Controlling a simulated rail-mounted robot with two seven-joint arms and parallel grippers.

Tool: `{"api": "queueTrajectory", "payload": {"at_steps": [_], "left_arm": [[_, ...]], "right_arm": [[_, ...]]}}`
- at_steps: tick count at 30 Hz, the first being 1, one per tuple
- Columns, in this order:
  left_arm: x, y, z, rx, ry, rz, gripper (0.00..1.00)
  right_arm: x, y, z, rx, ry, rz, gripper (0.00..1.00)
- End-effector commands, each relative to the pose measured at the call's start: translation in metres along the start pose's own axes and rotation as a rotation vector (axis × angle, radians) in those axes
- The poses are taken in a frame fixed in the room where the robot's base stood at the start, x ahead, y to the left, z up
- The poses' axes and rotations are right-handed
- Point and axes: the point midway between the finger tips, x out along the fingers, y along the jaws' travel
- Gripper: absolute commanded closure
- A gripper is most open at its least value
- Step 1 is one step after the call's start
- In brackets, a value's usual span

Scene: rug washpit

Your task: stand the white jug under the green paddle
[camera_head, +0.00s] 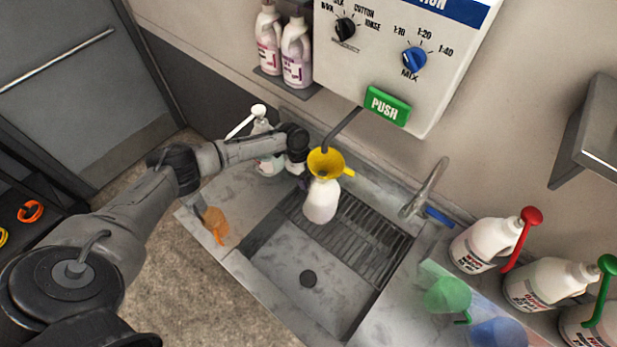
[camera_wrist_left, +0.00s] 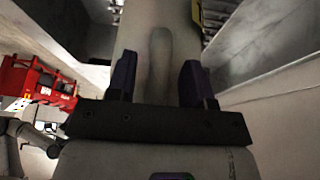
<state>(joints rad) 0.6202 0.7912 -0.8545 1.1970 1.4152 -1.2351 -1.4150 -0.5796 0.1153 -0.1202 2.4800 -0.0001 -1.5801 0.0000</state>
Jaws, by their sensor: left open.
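The white jug (camera_head: 322,203) stands upright at the left end of the slatted rack in the sink, with a yellow funnel (camera_head: 327,162) in its mouth. The green paddle (camera_head: 387,106), marked PUSH, is on the dispenser's lower edge, above and right of the jug. A dark spout (camera_head: 342,130) comes down from the dispenser toward the funnel. My left gripper (camera_head: 304,183) is at the jug's left side. In the left wrist view its open fingers (camera_wrist_left: 158,84) are on either side of the jug's pale body (camera_wrist_left: 160,55); contact is unclear. My right gripper is out of view.
A pump bottle (camera_head: 267,160) stands behind my left wrist, close to it. A faucet (camera_head: 424,190) is right of the rack. White bottles with red (camera_head: 486,245) and green (camera_head: 540,283) pumps line the right counter. The sink basin's front (camera_head: 285,270) is clear.

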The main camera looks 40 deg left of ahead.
Motion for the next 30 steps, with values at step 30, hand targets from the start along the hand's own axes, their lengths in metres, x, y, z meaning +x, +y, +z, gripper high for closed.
{"api": "queueTrajectory", "payload": {"at_steps": [30], "left_arm": [[-0.119,0.0,-0.001,0.0,0.001,0.0,0.53]], "right_arm": [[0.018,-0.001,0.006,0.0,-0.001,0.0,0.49]]}}
